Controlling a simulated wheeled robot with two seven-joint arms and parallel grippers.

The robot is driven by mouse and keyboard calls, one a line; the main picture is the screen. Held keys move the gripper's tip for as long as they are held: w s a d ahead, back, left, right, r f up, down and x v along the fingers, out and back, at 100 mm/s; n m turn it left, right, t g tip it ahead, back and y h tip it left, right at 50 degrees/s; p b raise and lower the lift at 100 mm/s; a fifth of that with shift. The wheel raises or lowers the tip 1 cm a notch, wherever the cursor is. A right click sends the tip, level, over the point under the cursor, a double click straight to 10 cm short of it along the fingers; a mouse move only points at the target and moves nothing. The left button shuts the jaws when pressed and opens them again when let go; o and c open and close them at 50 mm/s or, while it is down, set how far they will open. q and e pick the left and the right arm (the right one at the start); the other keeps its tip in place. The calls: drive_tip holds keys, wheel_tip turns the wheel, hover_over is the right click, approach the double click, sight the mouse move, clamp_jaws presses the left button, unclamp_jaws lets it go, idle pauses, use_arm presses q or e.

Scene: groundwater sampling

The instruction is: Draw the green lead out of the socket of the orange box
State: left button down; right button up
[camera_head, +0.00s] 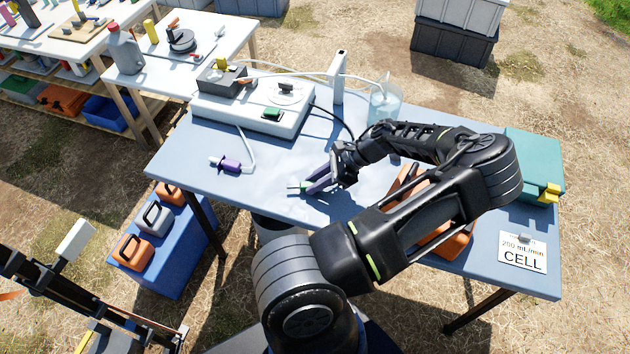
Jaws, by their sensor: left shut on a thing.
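My left gripper (306,186) is low over the blue-grey table (250,192), left of the orange box. It is shut on a small green piece, the green lead's plug (302,186), at its fingertips. The plug appears clear of the orange box, with a thin tip pointing left. The orange box (452,246) is mostly hidden behind my arm. Its socket and the rest of the lead cannot be made out. My right gripper is not in view.
A white instrument (240,115) with a green switch stands at the back left of the table. A purple-handled probe (230,164) lies in front of it. A clear beaker (385,103) stands at the back. A teal case (535,160) and a CELL card (522,252) are at right.

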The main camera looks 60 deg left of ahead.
use_arm(q)
drive_tip(key=shift+f+b, duration=0.3)
drive_tip(key=shift+f, duration=0.25)
drive_tip(key=shift+d+f, duration=0.15)
drive_tip(key=shift+f, duration=0.1)
drive_tip(key=c, duration=1.2)
unclamp_jaws()
drive_tip(key=shift+s+f, duration=0.1)
drive_tip(key=shift+f, duration=0.05)
drive_tip(key=shift+d, duration=0.1)
drive_tip(key=shift+b, duration=0.3)
drive_tip(key=v, duration=0.5)
drive_tip(key=b+v, duration=0.1)
drive_tip(key=v, duration=0.2)
drive_tip(key=shift+a+r, duration=0.35)
